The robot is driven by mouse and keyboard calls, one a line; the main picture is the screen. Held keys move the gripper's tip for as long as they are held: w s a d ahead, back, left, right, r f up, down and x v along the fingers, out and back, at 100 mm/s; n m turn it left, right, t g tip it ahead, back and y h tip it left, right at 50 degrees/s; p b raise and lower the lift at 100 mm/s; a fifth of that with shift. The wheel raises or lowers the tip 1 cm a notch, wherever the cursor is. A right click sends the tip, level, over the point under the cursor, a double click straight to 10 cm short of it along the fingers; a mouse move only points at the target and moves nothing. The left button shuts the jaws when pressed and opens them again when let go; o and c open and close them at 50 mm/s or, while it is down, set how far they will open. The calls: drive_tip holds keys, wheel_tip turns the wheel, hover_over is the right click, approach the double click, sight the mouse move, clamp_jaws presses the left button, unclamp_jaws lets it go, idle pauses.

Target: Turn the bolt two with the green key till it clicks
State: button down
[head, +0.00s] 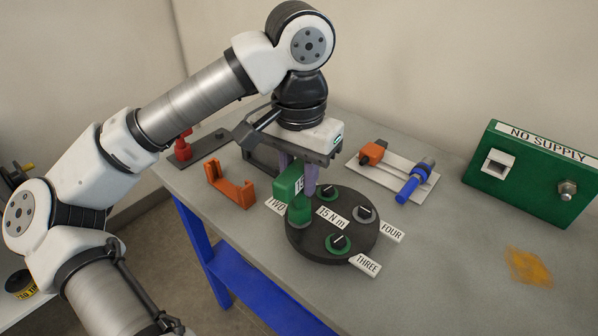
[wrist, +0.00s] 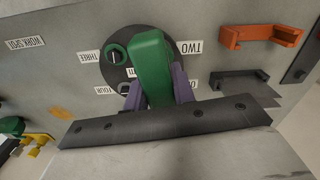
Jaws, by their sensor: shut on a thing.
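The green key (head: 290,188) is a block with a partly hidden "15" label and a round lower end. It also shows in the wrist view (wrist: 152,62). My gripper (head: 298,178) is shut on it with purple fingers either side. The key's lower end stands over the bolt two position, beside the TWO label (head: 276,206), on the dark round flange (head: 318,257). It hides bolt two, so I cannot tell how fully it is seated. Bolt three (head: 338,242) and a rear bolt (head: 327,192) have green rings; bolt four (head: 364,212) has a grey ring.
An orange bracket (head: 230,190) stands left of the flange, with a dark bracket (head: 262,158) behind. A pale tray (head: 423,188) with orange and blue tools is right. A green NO SUPPLY box (head: 530,180) stands further right. The front right tabletop is clear except an orange stain (head: 528,266).

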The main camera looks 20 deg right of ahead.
sight(299, 164)
drive_tip(key=shift+f+b, duration=0.35)
drive_tip(key=shift+f, duration=0.15)
idle(0.4)
drive_tip(key=shift+m, duration=1.5)
drive_tip(key=shift+m, duration=1.5)
drive_tip(key=shift+r+n, duration=0.15)
drive_tip(key=shift+n, duration=0.45)
drive_tip(key=shift+r+p, duration=1.5)
drive_tip(key=shift+r, duration=0.45)
drive_tip(key=shift+r, duration=0.1)
